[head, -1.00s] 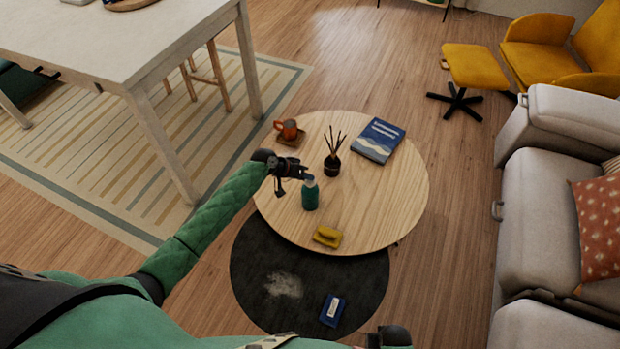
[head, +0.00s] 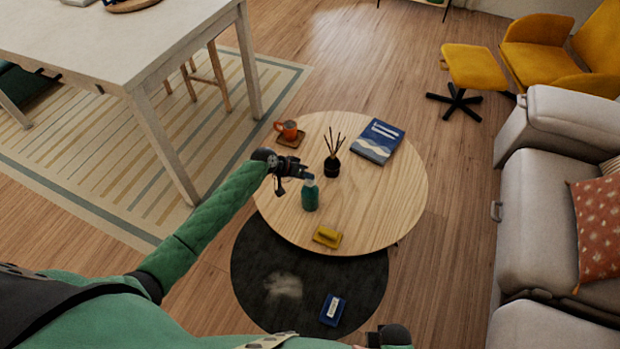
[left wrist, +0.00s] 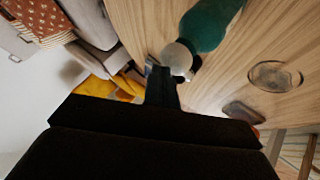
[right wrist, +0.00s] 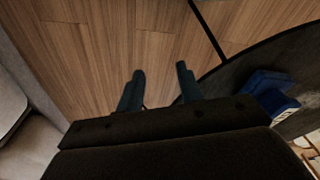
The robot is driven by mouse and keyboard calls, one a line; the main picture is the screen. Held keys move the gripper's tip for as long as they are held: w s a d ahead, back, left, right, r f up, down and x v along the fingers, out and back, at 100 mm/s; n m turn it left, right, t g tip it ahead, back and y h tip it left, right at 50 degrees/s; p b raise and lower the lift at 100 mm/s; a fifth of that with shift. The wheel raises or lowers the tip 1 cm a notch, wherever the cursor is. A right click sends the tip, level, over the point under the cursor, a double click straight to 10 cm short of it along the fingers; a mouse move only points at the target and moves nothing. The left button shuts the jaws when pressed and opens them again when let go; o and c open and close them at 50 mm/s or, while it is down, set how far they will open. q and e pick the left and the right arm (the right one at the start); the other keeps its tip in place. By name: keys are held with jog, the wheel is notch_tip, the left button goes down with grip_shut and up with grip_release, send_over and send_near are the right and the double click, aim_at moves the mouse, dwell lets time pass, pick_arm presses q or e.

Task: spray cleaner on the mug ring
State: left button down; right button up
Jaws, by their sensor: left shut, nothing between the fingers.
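The green spray bottle (head: 310,196) stands upright on the round wooden table; in the left wrist view the bottle (left wrist: 212,25) shows with its pale cap toward my fingers. My left gripper (head: 304,174) is shut and empty at the height of the bottle's top, close beside it; I cannot tell whether they touch. Its closed fingers (left wrist: 159,72) also show in the left wrist view. A round, glossy ring mark (left wrist: 275,77) lies on the wood there; I cannot make it out in the head view. My right gripper (right wrist: 160,75) is open and empty, above the floor.
A reed diffuser (head: 332,166), a blue book (head: 377,141) and a yellow sponge-like block (head: 327,236) share the wooden table (head: 385,205). A lower black table (head: 255,270) holds a blue packet (head: 333,310) and a pale smudge.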

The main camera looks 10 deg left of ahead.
aim_at(307, 180)
pick_arm(q)
jog(key=shift+r+p, duration=1.8)
jog(key=shift+r, duration=0.95)
jog(key=shift+f, duration=0.1)
